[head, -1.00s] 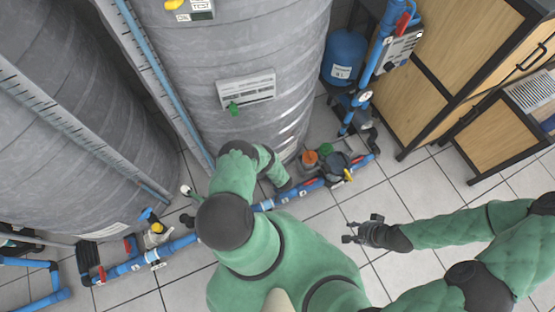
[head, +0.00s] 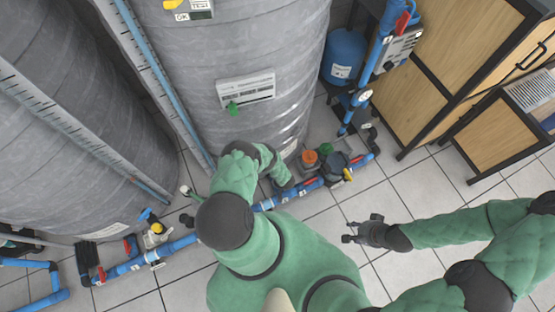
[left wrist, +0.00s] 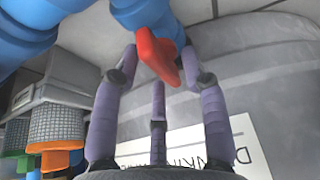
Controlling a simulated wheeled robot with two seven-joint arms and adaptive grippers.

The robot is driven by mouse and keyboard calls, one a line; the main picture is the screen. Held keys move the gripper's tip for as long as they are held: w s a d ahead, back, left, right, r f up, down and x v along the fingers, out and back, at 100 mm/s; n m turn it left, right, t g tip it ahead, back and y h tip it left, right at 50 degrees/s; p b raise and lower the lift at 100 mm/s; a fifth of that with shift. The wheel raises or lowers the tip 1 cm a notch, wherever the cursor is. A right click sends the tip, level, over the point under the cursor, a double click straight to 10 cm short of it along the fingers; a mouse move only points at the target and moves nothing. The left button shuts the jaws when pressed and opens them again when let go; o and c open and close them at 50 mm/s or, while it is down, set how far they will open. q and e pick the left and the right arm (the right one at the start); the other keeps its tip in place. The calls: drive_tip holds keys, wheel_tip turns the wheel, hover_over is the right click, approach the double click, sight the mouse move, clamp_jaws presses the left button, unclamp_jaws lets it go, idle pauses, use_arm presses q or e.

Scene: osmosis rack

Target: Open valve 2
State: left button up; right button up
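In the left wrist view a red valve handle (left wrist: 157,57) hangs from a blue pipe fitting (left wrist: 145,14). My left gripper (left wrist: 160,68) has its purple fingers spread, one on each side of the handle and a third below it. I cannot tell whether any finger touches it. In the head view the left hand is hidden behind my arm, near a red-handled valve (head: 311,184) on the floor-level blue pipe. The number tags are too small to read surely. My right gripper (head: 350,232) is open and empty above the floor at right.
Two large grey tanks (head: 245,50) stand behind the pipe. An orange-capped part (head: 310,157) and a green-capped one (head: 326,149) sit beside it. A blue vessel (head: 343,57) and wooden cabinets (head: 405,105) stand at right. The tiled floor (head: 425,185) is partly free.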

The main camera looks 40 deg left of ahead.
idle(0.3)
use_arm(q)
drive_tip(key=v, duration=1.2)
idle(0.7)
